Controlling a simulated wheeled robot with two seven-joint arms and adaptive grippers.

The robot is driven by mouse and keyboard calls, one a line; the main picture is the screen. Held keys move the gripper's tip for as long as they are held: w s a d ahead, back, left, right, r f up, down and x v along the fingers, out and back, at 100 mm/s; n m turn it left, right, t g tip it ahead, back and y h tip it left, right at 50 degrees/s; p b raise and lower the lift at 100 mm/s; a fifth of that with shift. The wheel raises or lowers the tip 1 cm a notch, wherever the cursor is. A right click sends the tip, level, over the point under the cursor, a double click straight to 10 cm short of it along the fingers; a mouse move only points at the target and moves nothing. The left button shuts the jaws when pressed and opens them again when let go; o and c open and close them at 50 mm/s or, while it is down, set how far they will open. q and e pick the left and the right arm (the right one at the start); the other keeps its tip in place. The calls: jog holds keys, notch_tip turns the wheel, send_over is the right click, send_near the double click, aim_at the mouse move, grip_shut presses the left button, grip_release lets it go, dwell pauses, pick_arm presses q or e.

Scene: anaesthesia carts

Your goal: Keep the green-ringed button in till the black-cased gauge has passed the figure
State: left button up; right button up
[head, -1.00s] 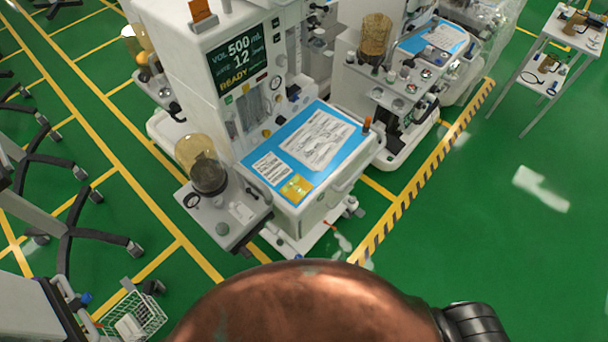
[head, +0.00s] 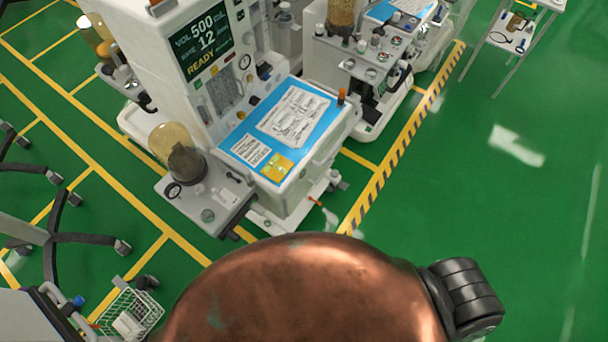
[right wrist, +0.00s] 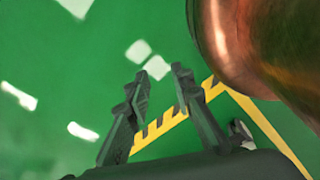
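A white anaesthesia cart (head: 147,70) stands ahead in the head view, its lit screen (head: 203,40) reading 500 mL, 12 and READY. Small controls sit below the screen, one a tiny green patch (head: 198,84); I cannot tell whether it is a green-ringed button. My right gripper (right wrist: 160,78) is open and empty over green floor in the right wrist view. My left gripper is out of view.
A second cart (head: 372,70) stands behind to the right, beside a yellow-black floor stripe (head: 400,140). A wire basket (head: 132,312) is at lower left, with wheeled chair bases (head: 75,240) on the left.

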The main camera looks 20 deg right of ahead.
grip_shut()
dwell(1.2)
